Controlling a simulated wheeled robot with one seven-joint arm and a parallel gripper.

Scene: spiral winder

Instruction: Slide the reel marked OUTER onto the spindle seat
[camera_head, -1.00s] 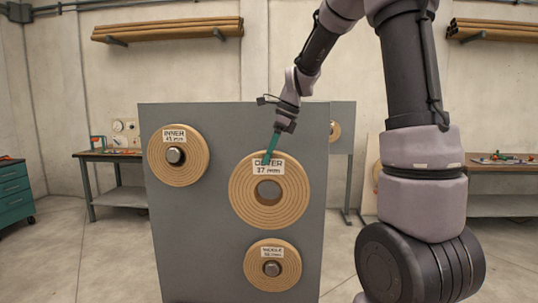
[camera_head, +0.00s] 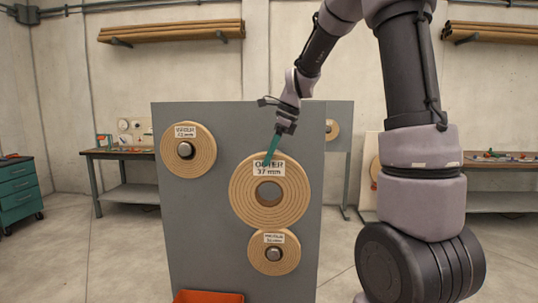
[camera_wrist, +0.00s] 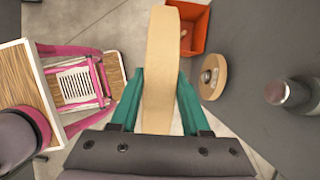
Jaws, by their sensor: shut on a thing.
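The OUTER reel (camera_head: 295,190), tan with a white label reading 37 mm and an open centre hole, is held upright in front of the grey panel. My gripper (camera_head: 272,150) is shut on its top rim. In the wrist view the OUTER reel (camera_wrist: 162,50) is edge-on between the green fingers of my gripper (camera_wrist: 158,80). A bare metal spindle (camera_wrist: 286,93) projects from the panel at right, with a gap between it and the held reel.
An orange bin (camera_head: 208,297) stands low in front. A workbench (camera_head: 125,153) is behind at left.

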